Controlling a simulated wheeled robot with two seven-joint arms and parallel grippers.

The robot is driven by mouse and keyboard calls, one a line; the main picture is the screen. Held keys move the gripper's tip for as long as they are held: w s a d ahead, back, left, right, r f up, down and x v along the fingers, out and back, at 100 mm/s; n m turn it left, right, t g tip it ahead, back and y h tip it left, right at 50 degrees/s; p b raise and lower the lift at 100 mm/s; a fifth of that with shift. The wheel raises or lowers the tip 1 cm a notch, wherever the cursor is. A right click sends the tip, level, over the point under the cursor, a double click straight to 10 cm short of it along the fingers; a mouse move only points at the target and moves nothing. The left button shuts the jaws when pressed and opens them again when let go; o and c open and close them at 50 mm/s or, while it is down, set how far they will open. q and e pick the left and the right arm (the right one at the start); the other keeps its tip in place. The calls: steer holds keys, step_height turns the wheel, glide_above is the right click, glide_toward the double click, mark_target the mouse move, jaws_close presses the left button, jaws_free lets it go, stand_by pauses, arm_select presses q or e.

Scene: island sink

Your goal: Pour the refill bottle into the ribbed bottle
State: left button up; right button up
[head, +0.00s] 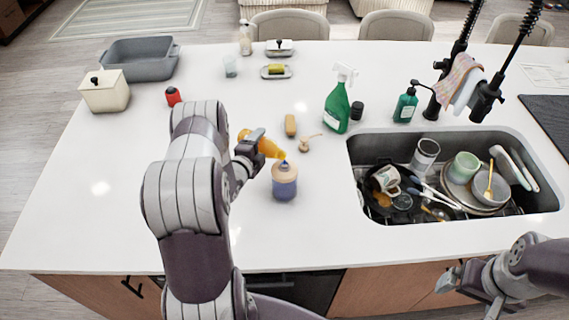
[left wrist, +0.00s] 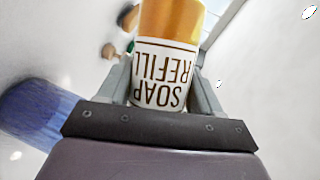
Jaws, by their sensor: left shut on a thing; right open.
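My left gripper (head: 256,143) is shut on the orange refill bottle (head: 268,147). The refill bottle is tilted, with its nozzle end pointing right and down at the top of the ribbed bottle (head: 284,184). In the left wrist view the refill bottle (left wrist: 165,68) shows its "SOAP REFILL" label between the fingers (left wrist: 163,90). The ribbed bottle is blue below and pale above, upright on the counter; its blurred blue body shows in the left wrist view (left wrist: 38,115). I cannot tell whether liquid is flowing. My right gripper (head: 476,285) is open and empty, low in front of the counter.
The sink (head: 455,180), full of dishes, lies to the right. A green spray bottle (head: 338,107), a wooden brush (head: 304,144) and a sponge-like block (head: 290,125) stand or lie behind the ribbed bottle. The counter's left front is clear.

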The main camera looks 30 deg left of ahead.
arm_select(q)
steer(key=shift+r+m+t+b, duration=0.3)
steer(key=shift+r+m+b, duration=0.1)
steer(key=shift+r+m, duration=0.25)
stand_by(4.0)
steer(key=shift+r, duration=0.1)
